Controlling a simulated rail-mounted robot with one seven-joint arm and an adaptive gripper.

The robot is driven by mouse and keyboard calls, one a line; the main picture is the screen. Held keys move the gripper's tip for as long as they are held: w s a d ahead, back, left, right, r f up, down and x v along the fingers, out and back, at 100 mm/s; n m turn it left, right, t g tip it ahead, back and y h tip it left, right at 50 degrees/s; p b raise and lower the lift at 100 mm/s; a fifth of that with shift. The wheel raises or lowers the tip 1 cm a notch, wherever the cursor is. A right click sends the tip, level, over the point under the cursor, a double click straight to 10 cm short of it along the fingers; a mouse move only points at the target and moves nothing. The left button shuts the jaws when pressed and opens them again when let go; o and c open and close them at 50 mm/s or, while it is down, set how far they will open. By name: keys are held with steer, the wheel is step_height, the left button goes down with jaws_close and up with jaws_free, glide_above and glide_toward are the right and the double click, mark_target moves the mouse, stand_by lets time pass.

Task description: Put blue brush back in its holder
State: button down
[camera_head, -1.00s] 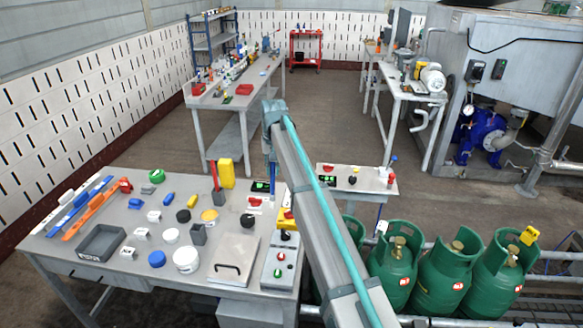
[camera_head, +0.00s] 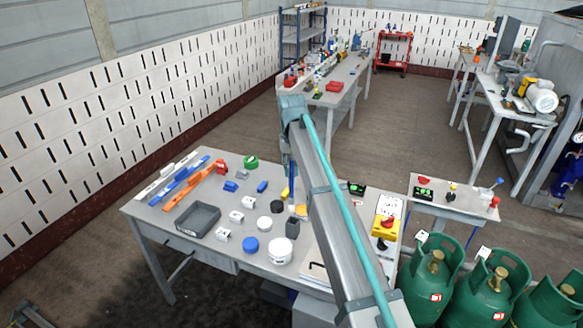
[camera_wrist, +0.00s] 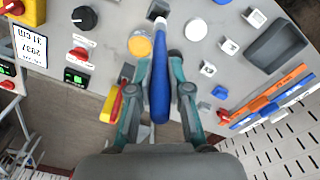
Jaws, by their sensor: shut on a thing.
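The blue brush (camera_wrist: 160,95) is held between the teal fingers of my gripper (camera_wrist: 160,76) in the wrist view. Its thick blue end points toward my wrist and its pale tip points toward the table's far part. A dark grey square holder (camera_wrist: 158,9) stands just beyond the tip in the wrist view, with a gap whose size I cannot judge. The holder also shows in the head view (camera_head: 292,228), upright on the table beside my arm.
A yellow-topped round tin (camera_wrist: 140,45) sits close left of the brush tip. A white jar (camera_head: 280,250), a blue lid (camera_head: 250,245) and a grey tray (camera_head: 191,233) stand on the table. A yellow-and-red switch box (camera_head: 385,228) is at its right.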

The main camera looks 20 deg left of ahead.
mark_target(293, 198)
steer(key=shift+d+f+b, duration=0.15)
steer(key=shift+f+b, duration=0.4)
steer(key=shift+f, duration=0.4)
steer(key=shift+d+f+b, duration=0.15)
steer(key=shift+f+b, duration=0.4)
steer(key=shift+f, duration=0.4)
steer(key=shift+f+b, duration=1)
steer(key=shift+f, duration=3.45)
steer(key=c, duration=1)
jaws_free()
